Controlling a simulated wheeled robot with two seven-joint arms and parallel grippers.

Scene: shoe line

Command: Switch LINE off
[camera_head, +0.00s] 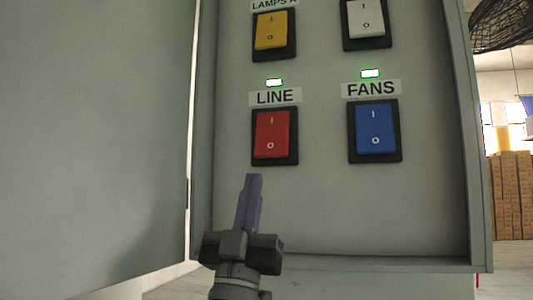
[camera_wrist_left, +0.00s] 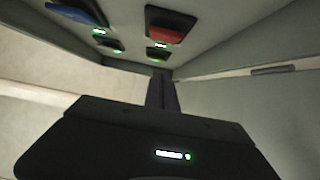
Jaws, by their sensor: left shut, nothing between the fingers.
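The red LINE switch (camera_head: 273,134) is a rocker in a black frame on the grey panel (camera_head: 325,200). Its label (camera_head: 275,97) and a lit green lamp (camera_head: 274,83) are above it. My left gripper (camera_head: 254,180) is shut and empty, pointing up just below and slightly left of the LINE switch. A small gap to the switch shows in the head view; the depth gap is hard to tell. In the left wrist view the red switch (camera_wrist_left: 165,24) is at the top, beyond the shut fingertips (camera_wrist_left: 161,75). My right gripper is not in view.
The blue FANS switch (camera_head: 375,128) with a lit green lamp is to the right. A yellow switch (camera_head: 271,30) and a white switch (camera_head: 366,19) are above. The open cabinet door (camera_head: 95,140) stands at left; the cabinet's side wall (camera_head: 474,150) bounds the right.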

